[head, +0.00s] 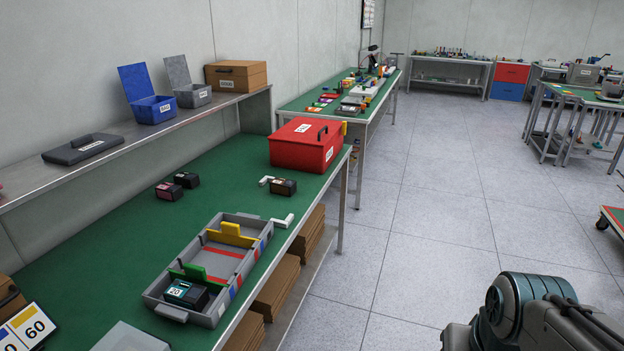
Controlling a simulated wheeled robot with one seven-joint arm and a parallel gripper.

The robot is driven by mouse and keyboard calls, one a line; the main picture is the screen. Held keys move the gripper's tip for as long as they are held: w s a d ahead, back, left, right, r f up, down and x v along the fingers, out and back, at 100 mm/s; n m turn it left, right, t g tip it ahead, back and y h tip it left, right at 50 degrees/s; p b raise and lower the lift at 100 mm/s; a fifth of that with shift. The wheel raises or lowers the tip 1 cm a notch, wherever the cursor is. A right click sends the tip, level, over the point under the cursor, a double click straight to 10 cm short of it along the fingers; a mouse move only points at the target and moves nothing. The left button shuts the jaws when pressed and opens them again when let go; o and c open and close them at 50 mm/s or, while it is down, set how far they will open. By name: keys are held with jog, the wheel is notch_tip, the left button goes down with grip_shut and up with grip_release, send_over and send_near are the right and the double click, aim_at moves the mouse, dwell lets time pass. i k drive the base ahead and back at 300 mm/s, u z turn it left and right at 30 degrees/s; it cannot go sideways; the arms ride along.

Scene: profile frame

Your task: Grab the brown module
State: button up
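Several small dark modules are on the green bench (120,240). One module (283,187) stands between two white corner brackets, and its front label looks brownish; it is likely the brown module. Another module (168,192) with a pinkish-red face stands further left, with a dark module (187,180) just behind it. A teal-faced module (187,294) marked 20 sits in the near end of a grey tray. Part of my arm shows at the bottom right, over the floor and away from the bench. My gripper cannot be made out.
The grey tray (157,295) has a green divider (190,271) and a yellow divider (230,234). A red case (306,146) stands behind the bracketed module. A shelf (40,178) with boxes runs along the wall. The floor (430,220) right of the bench is open.

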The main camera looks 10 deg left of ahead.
aim_at(283, 186)
jog(key=z, duration=0.1)
jog(key=i, duration=2.9)
jog(key=u, duration=1.65)
jog(key=i, duration=0.75)
jog(key=u, duration=1.15)
jog(key=i, duration=0.25)
jog(key=u, duration=0.05)
